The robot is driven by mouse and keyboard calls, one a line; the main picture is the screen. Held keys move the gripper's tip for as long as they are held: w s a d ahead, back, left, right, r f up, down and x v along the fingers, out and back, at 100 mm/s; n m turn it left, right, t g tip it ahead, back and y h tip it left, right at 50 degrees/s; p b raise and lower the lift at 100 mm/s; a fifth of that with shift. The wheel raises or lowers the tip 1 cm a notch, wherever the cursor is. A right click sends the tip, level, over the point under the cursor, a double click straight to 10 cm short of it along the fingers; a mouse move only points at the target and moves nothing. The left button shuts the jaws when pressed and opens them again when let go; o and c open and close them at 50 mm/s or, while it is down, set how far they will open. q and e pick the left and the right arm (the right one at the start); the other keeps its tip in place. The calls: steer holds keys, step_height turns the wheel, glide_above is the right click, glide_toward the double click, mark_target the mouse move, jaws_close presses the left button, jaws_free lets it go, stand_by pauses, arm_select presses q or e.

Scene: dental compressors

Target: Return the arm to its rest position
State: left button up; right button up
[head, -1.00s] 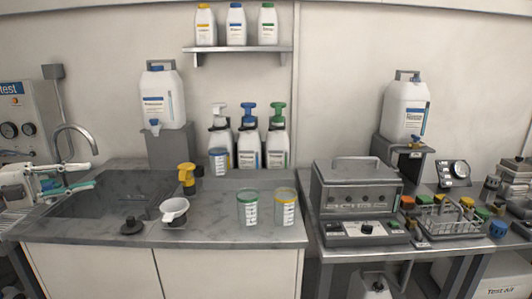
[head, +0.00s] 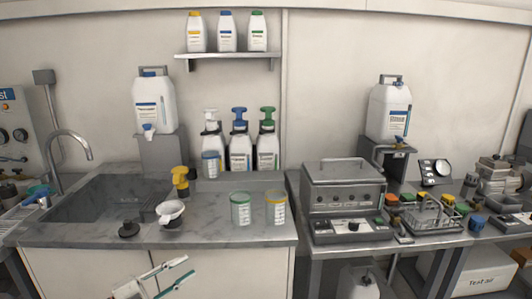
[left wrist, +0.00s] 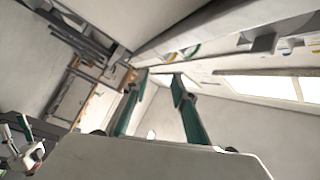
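My left gripper (head: 188,267) shows at the bottom of the head view, in front of the counter's cabinet doors and below the counter edge. It has a white body and two teal fingers, held apart with nothing between them. In the left wrist view, the same gripper (left wrist: 160,78) has its two fingers spread and empty, with pale walls beyond. The rest of the left arm is outside the head view.
The counter (head: 205,240) with its sink (head: 90,200) stands ahead. A grey device (head: 343,190) is to the right.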

arm_select(q)
steer(key=s+d+f+n+t+y+p, duration=0.1)
steer(key=s+d+f+n+t+y, duration=0.15)
steer(key=s+f+n, duration=0.3)
steer(key=s+d+f+n+t+y+p, duration=0.1)
steer(key=s+d+f+n+y, duration=0.25)
steer(key=s+f+n, duration=0.2)
steer(key=s+a+f+n+g+y, duration=0.1)
steer(key=s+f, duration=0.4)
steer(key=s, duration=0.5)
steer(key=s+a+f+n+g+y, duration=0.2)
steer(key=s+f+n+g+y, duration=0.2)
steer(key=s, duration=0.6)
steer(key=f+n+y+p, duration=0.1)
steer(key=n+y, duration=0.1)
steer(key=shift+s+f+n, duration=0.3)
steer(key=shift+s+f, duration=0.05)
steer(key=shift+s, duration=0.05)
